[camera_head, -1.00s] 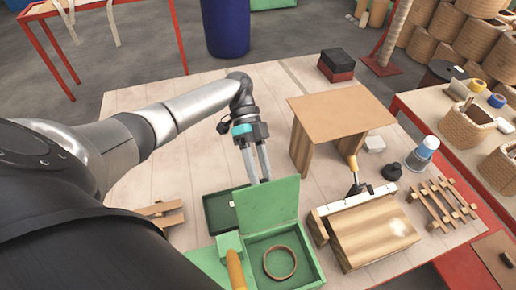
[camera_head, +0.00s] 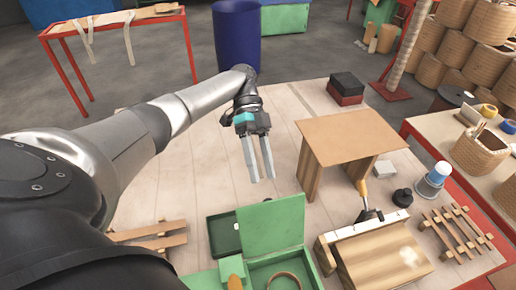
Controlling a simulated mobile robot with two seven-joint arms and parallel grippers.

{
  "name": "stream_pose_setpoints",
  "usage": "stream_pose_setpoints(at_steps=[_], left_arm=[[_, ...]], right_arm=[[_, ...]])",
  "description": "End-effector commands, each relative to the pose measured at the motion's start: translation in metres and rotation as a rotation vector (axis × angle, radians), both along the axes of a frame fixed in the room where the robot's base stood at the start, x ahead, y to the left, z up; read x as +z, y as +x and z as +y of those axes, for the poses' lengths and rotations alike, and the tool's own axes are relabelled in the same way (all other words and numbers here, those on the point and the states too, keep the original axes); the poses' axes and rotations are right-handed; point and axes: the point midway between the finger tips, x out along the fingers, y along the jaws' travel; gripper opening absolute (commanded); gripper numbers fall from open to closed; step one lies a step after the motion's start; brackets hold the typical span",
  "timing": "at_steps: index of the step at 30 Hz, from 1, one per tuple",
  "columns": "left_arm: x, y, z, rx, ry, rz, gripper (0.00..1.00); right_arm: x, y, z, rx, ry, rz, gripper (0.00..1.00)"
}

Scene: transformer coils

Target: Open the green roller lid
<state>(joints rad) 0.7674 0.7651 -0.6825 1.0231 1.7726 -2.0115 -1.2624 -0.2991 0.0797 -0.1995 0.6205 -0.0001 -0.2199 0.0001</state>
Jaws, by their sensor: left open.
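A green box stands at the bottom centre of the head view, its green lid (camera_head: 272,226) raised nearly upright on its far side. Part of a brown ring (camera_head: 284,281) lies in the green box (camera_head: 312,273), whose near part is cut off by the frame's edge. A smaller dark green tray (camera_head: 223,234) sits just left of the lid. My left gripper (camera_head: 262,180) is above the table beyond the lid, fingers apart and pointing down, with nothing between them. My right gripper is not in view.
A small wooden table-like stand (camera_head: 350,137) is right of my left gripper. A wooden block (camera_head: 385,258) with a white strip lies right of the green box. Wooden slats (camera_head: 155,236) lie to the left. The pale tabletop (camera_head: 200,160) is clear left of the gripper.

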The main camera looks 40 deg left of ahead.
Motion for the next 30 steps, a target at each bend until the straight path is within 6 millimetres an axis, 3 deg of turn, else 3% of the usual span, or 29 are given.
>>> stream_pose_setpoints(at_steps=[13,30], left_arm=[[0.023,0.02,0.023,-0.001,-0.002,-0.001,0.64],[0.028,0.024,0.029,0.002,-0.001,-0.004,0.64]], right_arm=[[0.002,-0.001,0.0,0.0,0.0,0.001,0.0],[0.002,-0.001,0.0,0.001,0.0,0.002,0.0]])
